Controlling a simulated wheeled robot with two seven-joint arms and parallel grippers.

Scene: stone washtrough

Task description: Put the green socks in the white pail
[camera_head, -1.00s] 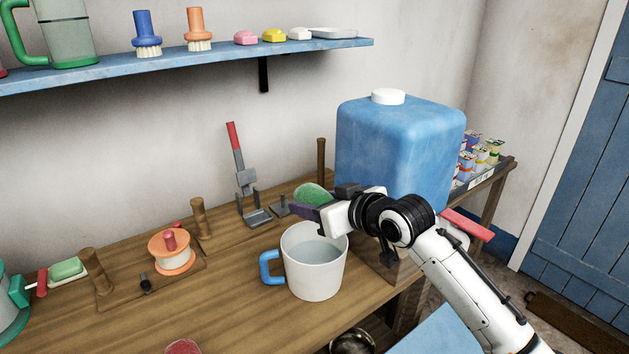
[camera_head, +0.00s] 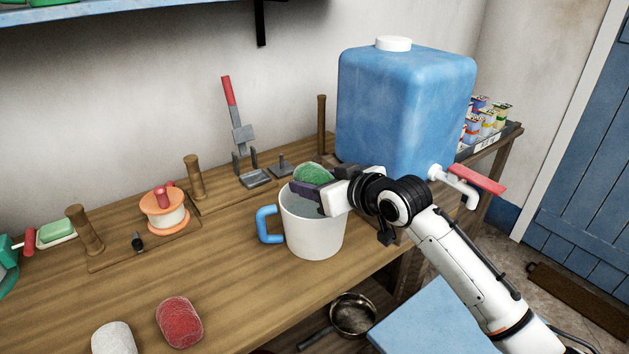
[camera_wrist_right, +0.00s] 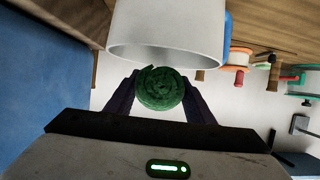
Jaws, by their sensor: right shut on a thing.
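The green socks (camera_head: 312,173) are a rolled ball held between the dark fingers of my right gripper (camera_head: 310,187). The right wrist view also shows the rolled socks (camera_wrist_right: 160,88) between the fingers. The white pail (camera_head: 315,232), with a blue handle on its left, stands upright on the wooden bench. The socks are at the pail's mouth, toward its far side, and most of the ball shows above the rim. In the right wrist view the pail (camera_wrist_right: 170,28) is just beyond the socks. My left gripper is not in view.
A large blue tank (camera_head: 405,110) with a red-handled tap (camera_head: 470,180) stands right of the pail. A red roll (camera_head: 180,322) and a white roll (camera_head: 114,338) lie at the front left. A metal pan (camera_head: 352,315) is below the bench.

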